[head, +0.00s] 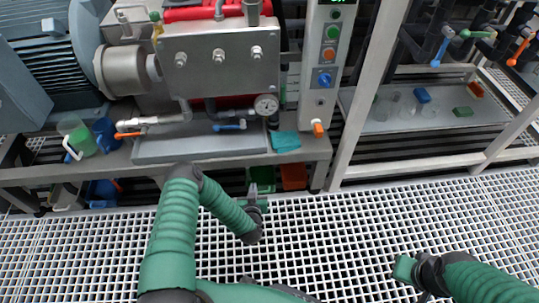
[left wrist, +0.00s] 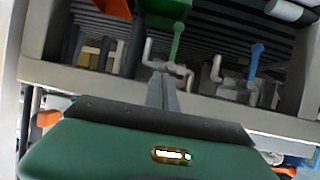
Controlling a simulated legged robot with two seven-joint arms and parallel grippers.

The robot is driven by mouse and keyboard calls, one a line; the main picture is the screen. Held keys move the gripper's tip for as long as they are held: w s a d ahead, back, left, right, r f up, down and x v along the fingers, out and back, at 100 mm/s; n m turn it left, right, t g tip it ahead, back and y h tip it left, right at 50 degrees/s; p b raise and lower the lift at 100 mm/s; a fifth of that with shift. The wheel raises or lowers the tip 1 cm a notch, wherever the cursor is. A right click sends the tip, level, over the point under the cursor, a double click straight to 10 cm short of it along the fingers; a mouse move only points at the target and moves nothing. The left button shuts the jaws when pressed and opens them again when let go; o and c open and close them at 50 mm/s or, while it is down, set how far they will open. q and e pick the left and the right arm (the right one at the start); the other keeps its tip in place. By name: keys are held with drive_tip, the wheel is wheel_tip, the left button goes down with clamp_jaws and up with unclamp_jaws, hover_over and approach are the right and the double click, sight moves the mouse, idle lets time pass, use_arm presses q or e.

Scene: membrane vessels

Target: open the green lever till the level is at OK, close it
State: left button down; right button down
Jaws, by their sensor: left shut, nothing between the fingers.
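A green lever (head: 478,34) sits on a pipe in the right rack in the head view, between a blue lever (head: 446,33) and an orange one (head: 519,46). The left wrist view also shows a green lever (left wrist: 177,42) on a pale pipe, beyond the fingertips; I cannot tell whether it is the same one. My left gripper (head: 254,190) is shut and empty above the grating, in front of the bench; its fingers also show in the left wrist view (left wrist: 162,92). My right gripper (head: 405,268) is low at the right, its fingers unclear. No OK mark is readable.
The steel machine (head: 220,65) with a round gauge (head: 266,105) stands on the left bench. A control column (head: 325,60) with buttons stands beside it. A white frame post (head: 365,100) separates it from the right rack's tray (head: 440,118). The grating floor (head: 330,230) is clear.

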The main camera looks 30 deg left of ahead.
use_arm(q)
drive_tip(key=w+d+r+m+h+p, duration=0.1)
drive_tip(key=d+r+p, duration=0.1)
drive_tip(key=r, duration=0.3)
drive_tip(key=w+d+r+m+h+p, duration=0.1)
drive_tip(key=r+h+p, duration=0.1)
drive_tip(key=r+p, duration=0.2)
drive_tip(key=w+d+r+m+g+h+p, duration=0.1)
drive_tip(key=d+r+m+h+p, duration=0.1)
drive_tip(key=r, duration=0.6)
drive_tip(key=shift+d+r+p, duration=0.25)
drive_tip(key=shift+d+p, duration=0.05)
drive_tip(key=shift+p, duration=0.25)
drive_tip(key=s+d+r+m+g+h+p, duration=0.1)
drive_tip(key=s+d+r+g, duration=0.25)
drive_tip(key=s+r, duration=0.8)
drive_tip(key=s+d+r+g+p, duration=0.15)
drive_tip(key=s+r+g, duration=0.35)
drive_tip(key=s+r, duration=0.65)
drive_tip(key=w+p+v, duration=0.2)
drive_tip(key=p+v, duration=0.9)
drive_tip(key=w+r+p+v, duration=0.1)
drive_tip(key=w+p+v, duration=0.1)
drive_tip(key=p+v, duration=0.9)
drive_tip(key=shift+w+d+r+p, duration=0.15)
drive_tip(key=shift+w+d+p, duration=0.05)
drive_tip(key=shift+p, duration=0.5)
